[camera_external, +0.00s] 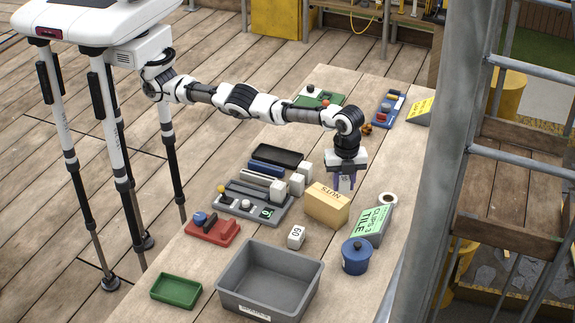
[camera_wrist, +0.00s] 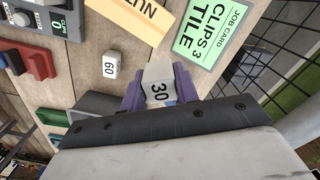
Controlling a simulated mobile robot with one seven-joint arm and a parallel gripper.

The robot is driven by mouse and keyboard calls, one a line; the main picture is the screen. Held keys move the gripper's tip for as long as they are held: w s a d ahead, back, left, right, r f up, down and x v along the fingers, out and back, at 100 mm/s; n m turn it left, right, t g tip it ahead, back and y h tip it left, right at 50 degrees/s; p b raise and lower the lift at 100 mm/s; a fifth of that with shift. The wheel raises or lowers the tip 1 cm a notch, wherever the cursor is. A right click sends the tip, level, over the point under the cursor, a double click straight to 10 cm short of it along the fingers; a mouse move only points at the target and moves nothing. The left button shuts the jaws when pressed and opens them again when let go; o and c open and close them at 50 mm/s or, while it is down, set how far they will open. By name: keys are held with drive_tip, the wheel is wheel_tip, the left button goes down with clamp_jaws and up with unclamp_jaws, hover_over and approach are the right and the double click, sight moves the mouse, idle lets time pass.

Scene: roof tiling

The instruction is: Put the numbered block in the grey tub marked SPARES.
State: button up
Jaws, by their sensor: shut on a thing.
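My gripper (camera_external: 342,182) is in the air over the table, behind the NUTS box in the outside view. In the wrist view its purple fingers (camera_wrist: 159,84) are shut on a white block marked 30 (camera_wrist: 158,92). Another white block, marked 60 (camera_external: 296,237), sits on the table and also shows in the wrist view (camera_wrist: 111,64). The grey tub (camera_external: 238,284) stands at the table's near end, with a white label on its front too small to read surely. Its inside looks empty. In the wrist view the gripper hides most of the tub.
A red tray (camera_external: 212,231), green tray (camera_external: 176,290) and grey rack (camera_external: 252,207) lie left. A metal post (camera_external: 430,160) rises at right.

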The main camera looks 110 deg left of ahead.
drive_tip(key=s+d+r+m, duration=0.1)
drive_tip(key=s+d+m, duration=0.1)
drive_tip(key=d, duration=0.5)
drive_tip(key=s+d+r+m, duration=0.1)
drive_tip(key=s+d, duration=0.2)
drive_tip(key=d, duration=0.4)
drive_tip(key=m, duration=0.3)
hover_over(270, 282)
wheel_tip(270, 282, down, 13)
drive_tip(key=shift+r, duration=0.1)
drive_tip(key=shift+f+p, duration=0.75)
drive_tip(key=shift+f, duration=1.7)
drive_tip(key=shift+f, duration=0.1)
drive_tip(key=shift+f, duration=0.15)
drive_tip(key=o, duration=1)
drive_tip(key=shift+c, duration=0.2)
